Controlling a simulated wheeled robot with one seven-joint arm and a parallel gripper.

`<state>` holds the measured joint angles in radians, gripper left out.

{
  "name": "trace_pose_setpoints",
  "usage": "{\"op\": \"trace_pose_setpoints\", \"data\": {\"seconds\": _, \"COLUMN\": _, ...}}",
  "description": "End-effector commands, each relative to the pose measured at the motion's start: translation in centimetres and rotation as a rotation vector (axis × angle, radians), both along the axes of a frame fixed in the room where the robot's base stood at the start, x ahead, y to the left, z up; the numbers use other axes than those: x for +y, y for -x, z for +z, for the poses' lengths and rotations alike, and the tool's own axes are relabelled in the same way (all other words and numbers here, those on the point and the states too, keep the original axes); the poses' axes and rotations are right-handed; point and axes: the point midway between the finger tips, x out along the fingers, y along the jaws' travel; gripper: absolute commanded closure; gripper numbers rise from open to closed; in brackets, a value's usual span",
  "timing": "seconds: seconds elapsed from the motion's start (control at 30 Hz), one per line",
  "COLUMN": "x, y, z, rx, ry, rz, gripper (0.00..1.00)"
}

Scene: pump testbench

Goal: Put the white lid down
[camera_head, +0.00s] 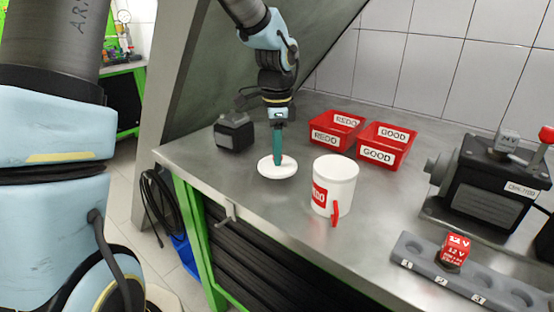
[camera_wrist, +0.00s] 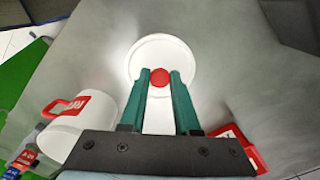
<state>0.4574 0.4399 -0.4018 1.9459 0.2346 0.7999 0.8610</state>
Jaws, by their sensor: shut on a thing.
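The white lid (camera_head: 266,169) is a flat round disc, low over the grey bench top beside the white mug; I cannot tell whether it touches the bench. In the wrist view the white lid (camera_wrist: 152,52) has a red round knob (camera_wrist: 160,77) in its middle. My gripper (camera_head: 277,158) points straight down over the lid. Its green fingers (camera_wrist: 160,82) are shut on the red knob. The white mug (camera_head: 343,183) with a red label and red handle stands right of the lid; it also shows in the wrist view (camera_wrist: 88,128).
Red bins marked REDO (camera_head: 324,138) and GOOD (camera_head: 377,157) stand behind the mug. A dark boxy device (camera_head: 234,135) is left of the lid. At right are a pump (camera_head: 490,180) and a grey rack (camera_head: 415,250) with a red 12 V block (camera_head: 455,250). The bench's front edge is near.

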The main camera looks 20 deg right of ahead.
Motion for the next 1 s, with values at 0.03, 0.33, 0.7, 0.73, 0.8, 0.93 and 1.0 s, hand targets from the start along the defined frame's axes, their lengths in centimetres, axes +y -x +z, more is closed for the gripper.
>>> {"op": "trace_pose_setpoints", "data": {"seconds": 0.03, "x": 0.0, "y": 0.1, "z": -0.8, "rx": 0.004, "ry": -0.003, "rz": -0.001, "gripper": 1.0}}
{"op": "trace_pose_setpoints", "data": {"seconds": 0.33, "x": 0.0, "y": 0.0, "z": -2.7, "rx": 0.001, "ry": -0.001, "rz": 0.0, "gripper": 1.0}}
{"op": "trace_pose_setpoints", "data": {"seconds": 0.7, "x": 0.0, "y": 0.0, "z": -2.9, "rx": 0.001, "ry": 0.0, "rz": 0.0, "gripper": 0.57}}
{"op": "trace_pose_setpoints", "data": {"seconds": 0.73, "x": 0.0, "y": 0.0, "z": -2.9, "rx": 0.001, "ry": 0.0, "rz": 0.001, "gripper": 0.54}}
{"op": "trace_pose_setpoints", "data": {"seconds": 0.8, "x": 0.0, "y": 0.0, "z": -2.9, "rx": 0.001, "ry": 0.0, "rz": 0.001, "gripper": 0.46}}
{"op": "trace_pose_setpoints", "data": {"seconds": 0.93, "x": 0.0, "y": 0.0, "z": -2.9, "rx": 0.001, "ry": 0.0, "rz": 0.001, "gripper": 0.4}}
{"op": "trace_pose_setpoints", "data": {"seconds": 1.0, "x": 0.0, "y": 0.0, "z": -2.9, "rx": 0.001, "ry": 0.0, "rz": 0.001, "gripper": 0.4}}
